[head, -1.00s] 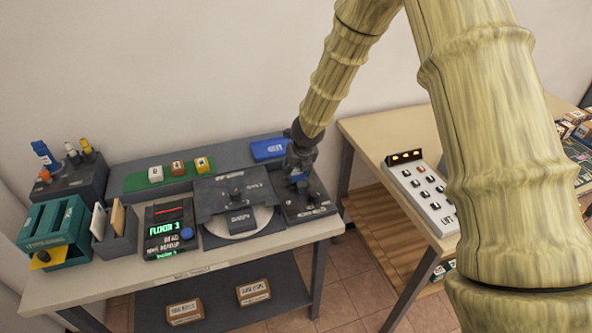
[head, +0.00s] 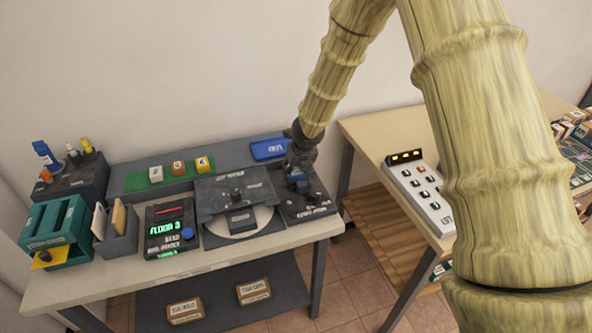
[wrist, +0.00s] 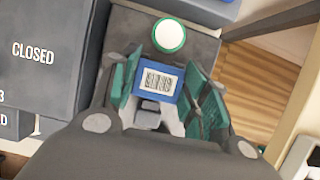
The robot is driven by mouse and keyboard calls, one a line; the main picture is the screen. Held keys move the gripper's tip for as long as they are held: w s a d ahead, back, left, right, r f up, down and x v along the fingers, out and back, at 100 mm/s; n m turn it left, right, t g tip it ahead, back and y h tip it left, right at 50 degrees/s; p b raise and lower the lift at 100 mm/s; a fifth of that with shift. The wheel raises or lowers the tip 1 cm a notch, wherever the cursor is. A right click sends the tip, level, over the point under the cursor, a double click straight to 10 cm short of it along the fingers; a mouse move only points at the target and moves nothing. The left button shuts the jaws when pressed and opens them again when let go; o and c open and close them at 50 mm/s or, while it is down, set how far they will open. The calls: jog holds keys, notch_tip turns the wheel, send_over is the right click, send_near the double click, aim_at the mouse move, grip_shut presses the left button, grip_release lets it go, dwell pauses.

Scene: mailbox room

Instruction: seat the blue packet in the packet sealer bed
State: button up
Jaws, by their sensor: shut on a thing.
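The blue packet, with a white barcode label, sits between the green finger pads in the wrist view (wrist: 158,82). My gripper (wrist: 163,88) is shut on it. In the head view my gripper (head: 299,180) is low over the dark device at the right end of the bench, which looks like the packet sealer (head: 310,207). A bit of blue shows at the fingertips there. In the wrist view the sealer's dark top (wrist: 195,45) carries a white disc with a green rim just beyond the packet. Whether the packet touches the bed is hidden.
A dark device with a plate marked CLOSED (wrist: 33,52) stands close left of the gripper. A blue tray (head: 270,149) lies behind the sealer. A second table (head: 390,125) with a grey button panel (head: 420,195) stands right, across a gap.

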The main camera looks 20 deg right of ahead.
jog(key=shift+f+b, duration=0.75)
jog(key=shift+f, duration=0.2)
dwell(0.3)
jog(key=o, duration=1.2)
jog(key=shift+o, duration=1.2)
jog(key=shift+r, duration=0.15)
jog(key=shift+r+p, duration=2.9)
jog(key=shift+p, duration=0.45)
